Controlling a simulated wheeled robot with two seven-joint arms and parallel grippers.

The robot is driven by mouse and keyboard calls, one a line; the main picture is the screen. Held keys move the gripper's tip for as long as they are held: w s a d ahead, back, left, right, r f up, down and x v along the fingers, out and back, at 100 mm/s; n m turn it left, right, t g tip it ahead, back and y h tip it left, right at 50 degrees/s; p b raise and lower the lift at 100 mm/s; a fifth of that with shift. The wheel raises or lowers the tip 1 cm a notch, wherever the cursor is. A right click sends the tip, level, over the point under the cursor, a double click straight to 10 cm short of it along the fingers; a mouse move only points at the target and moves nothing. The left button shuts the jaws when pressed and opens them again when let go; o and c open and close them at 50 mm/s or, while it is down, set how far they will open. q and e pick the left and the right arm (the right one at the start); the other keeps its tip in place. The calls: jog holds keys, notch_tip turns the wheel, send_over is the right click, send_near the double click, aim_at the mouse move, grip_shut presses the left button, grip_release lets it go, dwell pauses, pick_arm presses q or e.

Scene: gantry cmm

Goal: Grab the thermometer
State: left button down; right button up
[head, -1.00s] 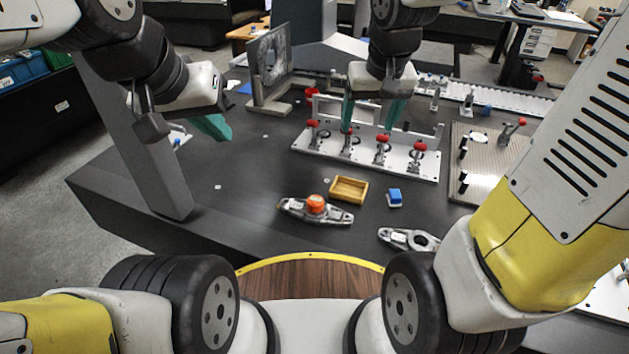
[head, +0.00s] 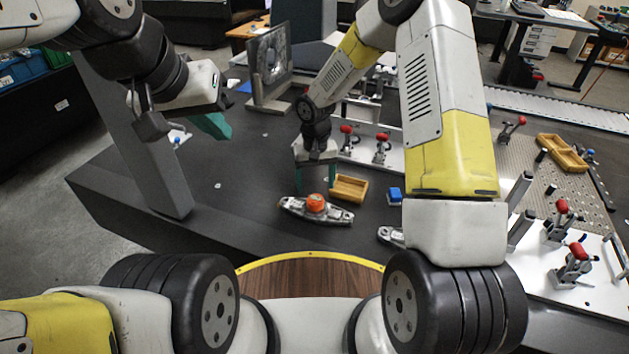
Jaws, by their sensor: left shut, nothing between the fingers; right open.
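No object shows clearly as a thermometer. An orange round object (head: 316,203) sits on a grey metal part (head: 334,217) near the table's middle; whether it is the thermometer I cannot tell. My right gripper (head: 315,187) points down with its teal fingers apart, just behind and above the orange object, with nothing between them. The fingertips look close to the metal part, but contact cannot be told. My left gripper (head: 214,127) is shut and empty, over the table's left side.
A white fixture with red-knobbed clamps (head: 394,154) stands behind. A second metal part (head: 391,236) is partly hidden by my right arm.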

aim_at(315, 199)
jog(key=f, duration=0.6)
jog(key=shift+s, duration=0.3)
jog(key=shift+r, duration=0.1)
grip_shut()
